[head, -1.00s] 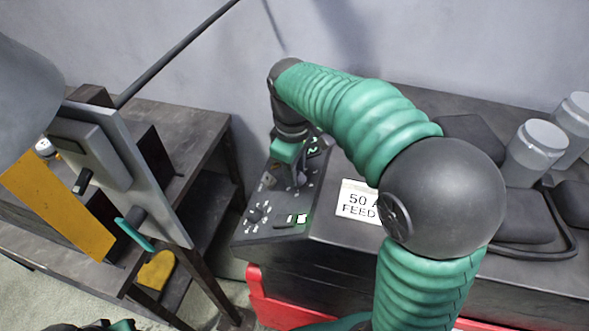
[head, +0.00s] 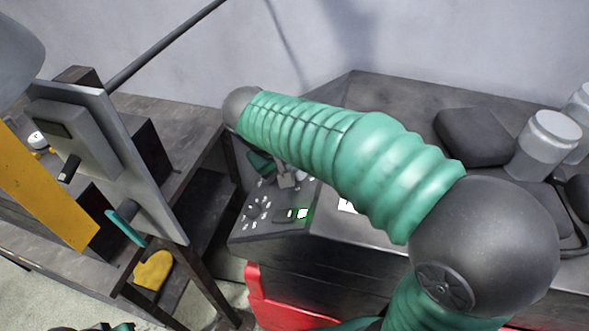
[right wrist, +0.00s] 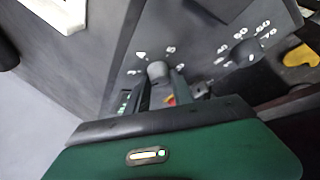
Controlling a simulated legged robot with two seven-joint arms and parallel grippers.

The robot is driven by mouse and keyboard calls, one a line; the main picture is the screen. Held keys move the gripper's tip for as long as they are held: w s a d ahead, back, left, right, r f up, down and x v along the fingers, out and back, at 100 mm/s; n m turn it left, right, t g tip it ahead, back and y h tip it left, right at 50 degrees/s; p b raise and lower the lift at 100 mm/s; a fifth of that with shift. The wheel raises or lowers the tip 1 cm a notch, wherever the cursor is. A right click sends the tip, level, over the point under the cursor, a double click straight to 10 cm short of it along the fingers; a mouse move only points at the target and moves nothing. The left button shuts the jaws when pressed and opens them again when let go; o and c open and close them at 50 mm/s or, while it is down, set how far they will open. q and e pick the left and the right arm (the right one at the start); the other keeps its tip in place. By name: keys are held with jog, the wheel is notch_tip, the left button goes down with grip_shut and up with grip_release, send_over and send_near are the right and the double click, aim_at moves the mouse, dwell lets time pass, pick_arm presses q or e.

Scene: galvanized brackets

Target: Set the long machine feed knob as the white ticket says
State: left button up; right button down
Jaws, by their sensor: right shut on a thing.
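The machine's sloped dark control panel (head: 240,236) has a small dial knob (head: 250,213) ringed by white marks; it also shows in the right wrist view (right wrist: 240,52), with numerals such as 60 and 70. My right gripper (head: 285,180) is shut on another grey knob (right wrist: 158,72), its fingers on either side, inside a ring of single digits. My arm mostly hides this knob in the head view. The white ticket (head: 347,206) is nearly all behind my right arm, its text unreadable now. A dark and green sliver (head: 100,327) at the bottom left may be my left gripper.
A lit green indicator (head: 303,213) sits on the panel's near edge. Grey jars (head: 545,140) and a dark pad (head: 472,135) stand on the bench at right. A workbench with an upright metal plate (head: 140,165) stands at left, across a gap.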

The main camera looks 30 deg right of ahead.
pick_arm(q)
jog(key=shift+s+b+x, duration=0.2)
jog(key=shift+b+x, duration=0.5)
jog(key=shift+x, duration=0.15)
jog(key=shift+s+b+x, duration=0.15)
jog(key=shift+b+x, duration=0.55)
jog(key=shift+x, duration=0.1)
pick_arm(e)
jog(key=shift+s+a+f+m+h, duration=0.15)
jog(key=shift+m+h, duration=0.4)
jog(key=shift+m, duration=0.3)
jog(key=shift+w+a+f+m+h, duration=0.15)
jog(key=shift+m+h, duration=0.4)
jog(key=shift+m, duration=0.3)
pick_arm(q)
jog(key=shift+f, duration=0.2)
pick_arm(e)
jog(key=shift+s+d, duration=0.1)
jog(key=c, duration=1.1)
grip_release()
jog(key=shift+r, duration=0.1)
jog(key=shift+r, duration=0.1)
